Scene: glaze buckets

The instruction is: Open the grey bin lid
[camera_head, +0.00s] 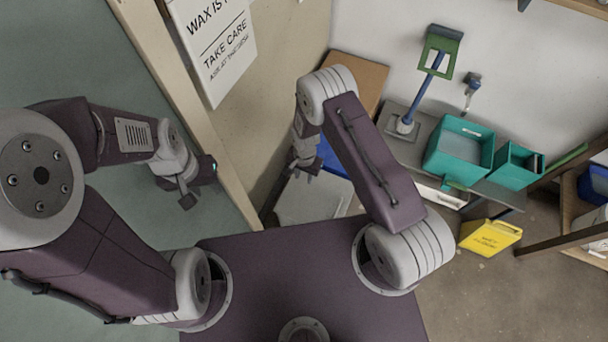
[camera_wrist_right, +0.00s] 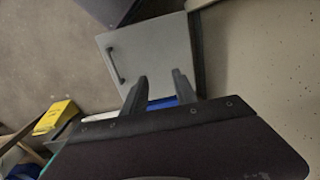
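The grey bin lid (camera_head: 318,200) is a flat pale panel below my right gripper in the head view, partly hidden by my arm and body. In the right wrist view the lid (camera_wrist_right: 155,50) shows nearly whole, with a dark bar handle (camera_wrist_right: 115,66) near its left edge. It looks flat and shut. My right gripper (camera_head: 304,164) points down above the lid's far side; in its wrist view the two fingers (camera_wrist_right: 159,82) are apart with nothing between them, clear of the handle. My left gripper (camera_head: 188,190) hangs at the left, away from the bin; its opening is unclear.
A blue bin (camera_head: 333,157) stands just beyond the grey lid. A brown board (camera_head: 358,78) leans at the wall. Teal buckets (camera_head: 460,148) stand on a bench to the right. A yellow safety bin (camera_head: 490,237) is on the floor. A wall panel (camera_head: 265,110) stands close left of the bin.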

